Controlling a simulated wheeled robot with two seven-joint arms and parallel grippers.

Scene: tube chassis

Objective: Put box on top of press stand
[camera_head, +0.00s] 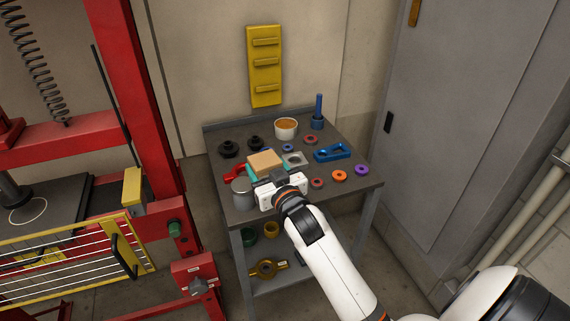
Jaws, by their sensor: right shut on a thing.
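A tan box (265,160) is at the grey work table, near its middle left. My right gripper (268,174) reaches in from the lower right and is shut on the box at its near side. The gripper body hides part of the box, and I cannot tell whether the box touches the tabletop. The red press (136,100) stands at the left, with a dark flat press stand (38,222) behind a yellow-framed wire guard (70,262). My left gripper is not in view.
Around the box on the table (243,217) are a grey metal cup (242,194), black knobs (229,149), a white tub (286,129), a blue tool (332,153) and several coloured rings (339,175). The table's lower shelf holds more parts. A grey cabinet (450,120) stands at the right.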

